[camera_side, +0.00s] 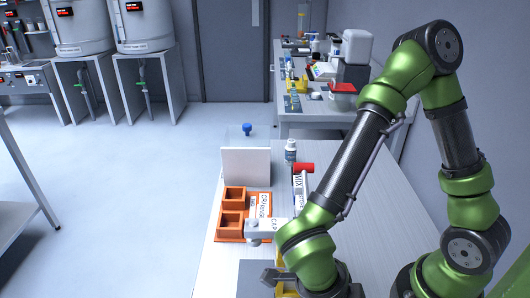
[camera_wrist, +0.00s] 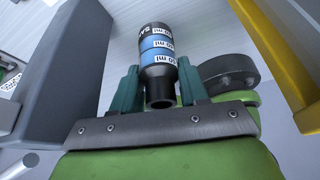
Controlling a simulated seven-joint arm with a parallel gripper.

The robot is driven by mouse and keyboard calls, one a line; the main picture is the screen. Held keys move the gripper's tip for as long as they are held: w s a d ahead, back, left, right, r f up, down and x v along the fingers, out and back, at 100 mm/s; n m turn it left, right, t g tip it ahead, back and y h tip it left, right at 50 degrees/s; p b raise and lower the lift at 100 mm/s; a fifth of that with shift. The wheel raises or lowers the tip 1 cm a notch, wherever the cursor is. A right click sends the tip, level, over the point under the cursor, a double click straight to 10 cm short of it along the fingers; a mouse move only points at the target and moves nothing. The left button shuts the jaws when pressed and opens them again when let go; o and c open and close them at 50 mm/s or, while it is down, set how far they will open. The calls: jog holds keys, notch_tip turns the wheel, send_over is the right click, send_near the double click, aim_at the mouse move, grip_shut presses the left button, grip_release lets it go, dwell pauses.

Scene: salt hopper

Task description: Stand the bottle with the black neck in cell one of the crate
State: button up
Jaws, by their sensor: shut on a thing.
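In the wrist view my gripper (camera_wrist: 159,67) is shut on a bottle (camera_wrist: 158,45) with a black neck (camera_wrist: 159,94), dark ends and blue and white bands reading "50 ml". The neck points toward the gripper base. The green fingers press on both sides of the bottle. In the side view the green wrist hides the bottle, and I cannot make out the fingers. The orange crate (camera_side: 233,211) lies to the left of my wrist on the bench, with two open square cells showing. I cannot read which cell is numbered one. The crate does not show clearly in the wrist view.
A white panel (camera_side: 246,167) stands behind the crate. A white bottle (camera_side: 290,151) and a red-topped container (camera_side: 302,169) stand behind my wrist. A grey block (camera_wrist: 66,75) and a yellow rail (camera_wrist: 280,55) flank the gripper. The bench's far right is clear.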

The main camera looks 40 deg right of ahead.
jog(key=shift+f, duration=2.3)
jog(key=o, duration=1.1)
jog(key=shift+f, duration=0.1)
jog(key=v, duration=1.2)
